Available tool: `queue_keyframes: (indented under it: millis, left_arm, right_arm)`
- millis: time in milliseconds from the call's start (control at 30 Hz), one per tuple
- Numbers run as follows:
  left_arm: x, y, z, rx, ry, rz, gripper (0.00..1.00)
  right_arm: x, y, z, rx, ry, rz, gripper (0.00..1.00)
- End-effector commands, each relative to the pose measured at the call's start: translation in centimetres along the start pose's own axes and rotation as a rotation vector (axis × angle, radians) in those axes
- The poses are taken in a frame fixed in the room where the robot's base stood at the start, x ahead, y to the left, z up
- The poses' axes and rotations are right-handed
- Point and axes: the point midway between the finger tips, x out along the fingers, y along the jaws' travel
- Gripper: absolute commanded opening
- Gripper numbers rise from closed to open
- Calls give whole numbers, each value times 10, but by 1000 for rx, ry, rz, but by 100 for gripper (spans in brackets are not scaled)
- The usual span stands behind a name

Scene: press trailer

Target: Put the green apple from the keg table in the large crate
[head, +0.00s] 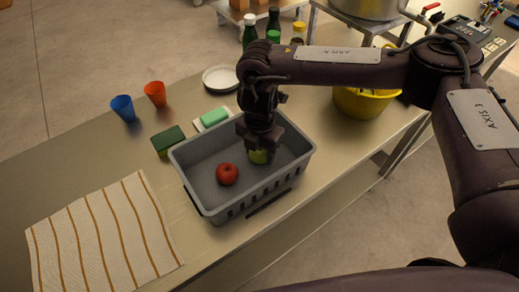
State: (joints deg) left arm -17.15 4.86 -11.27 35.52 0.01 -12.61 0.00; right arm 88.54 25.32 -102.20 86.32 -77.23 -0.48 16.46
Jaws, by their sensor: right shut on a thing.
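The grey crate (207,197) stands on the long table. A red apple (227,174) lies on the crate's floor. My right gripper (260,150) points down inside the crate, toward its right side. It is shut on the green apple (259,157), which shows just below the jaws, low in the crate. I cannot tell whether the green apple touches the crate floor. The gripper hides the upper part of the apple. My left gripper is not in view.
Left of the crate are a green sponge (168,140), a striped cloth (105,235), a blue cup (123,107) and an orange cup (155,93). Behind it are a soap on a dish (214,117) and a white plate (221,78). A yellow bucket (360,104) stands at the right.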

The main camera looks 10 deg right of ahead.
Motion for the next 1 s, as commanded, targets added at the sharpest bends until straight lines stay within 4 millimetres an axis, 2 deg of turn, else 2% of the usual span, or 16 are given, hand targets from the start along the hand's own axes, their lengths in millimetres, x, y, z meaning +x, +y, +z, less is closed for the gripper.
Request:
queue_keyframes:
  millis: [433,467,600,867,1000]
  left_arm:
    - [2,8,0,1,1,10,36]
    - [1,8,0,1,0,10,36]
    - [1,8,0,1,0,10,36]
    - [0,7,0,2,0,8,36]
    - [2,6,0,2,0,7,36]
  right_arm:
    - [10,0,0,-1,1,1,26]
    - [8,0,0,-1,1,1,54]
    - [8,0,0,-1,1,1,72]
    - [7,0,0,-1,0,1,72]
    - [-1,1,0,-1,-1,3,72]
